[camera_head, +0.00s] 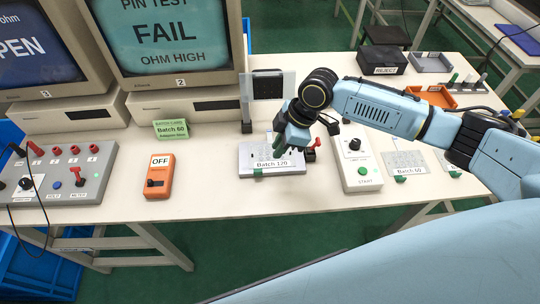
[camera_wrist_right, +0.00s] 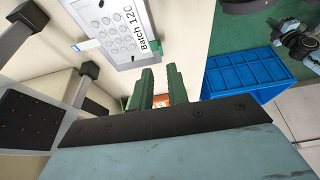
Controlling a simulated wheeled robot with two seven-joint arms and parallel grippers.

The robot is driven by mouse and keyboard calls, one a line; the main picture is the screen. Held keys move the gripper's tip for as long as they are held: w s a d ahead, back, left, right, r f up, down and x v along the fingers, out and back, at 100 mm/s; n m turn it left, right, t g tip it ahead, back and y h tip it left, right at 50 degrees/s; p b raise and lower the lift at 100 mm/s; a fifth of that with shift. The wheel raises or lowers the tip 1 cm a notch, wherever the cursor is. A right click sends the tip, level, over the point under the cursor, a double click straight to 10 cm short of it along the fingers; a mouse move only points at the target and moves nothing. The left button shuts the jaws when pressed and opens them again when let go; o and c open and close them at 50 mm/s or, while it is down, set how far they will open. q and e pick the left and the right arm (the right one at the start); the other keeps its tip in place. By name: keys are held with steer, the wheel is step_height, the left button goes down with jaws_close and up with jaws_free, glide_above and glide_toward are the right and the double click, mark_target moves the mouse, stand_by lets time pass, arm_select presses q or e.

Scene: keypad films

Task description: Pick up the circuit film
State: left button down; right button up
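A pale grey plate labelled Batch 120 (camera_head: 245,157) lies at the middle of the table, with a green tab at its front edge. In the right wrist view the Batch 120 piece (camera_wrist_right: 110,25) shows rows of round key marks, off to the upper left of the fingers. My right gripper (camera_head: 281,147) is above this plate in the head view. Its two green fingers (camera_wrist_right: 160,88) stand a small gap apart with nothing seen between them. A flat film labelled Batch 60 (camera_head: 404,160) with a green tab lies farther right. My left gripper is not in view.
An orange OFF switch box (camera_head: 159,176) and a green Batch 60 card (camera_head: 171,129) are to the left. A white START box (camera_head: 357,165) stands close on the right. A monitor reading FAIL (camera_head: 165,35) stands behind. The front table strip is clear.

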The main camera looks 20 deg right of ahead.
mark_target(262, 171)
steer(key=b+x, duration=0.1)
steer(key=x, duration=1)
steer(key=shift+d+r, duration=0.1)
steer(key=shift+c, duration=0.5)
jaws_close()
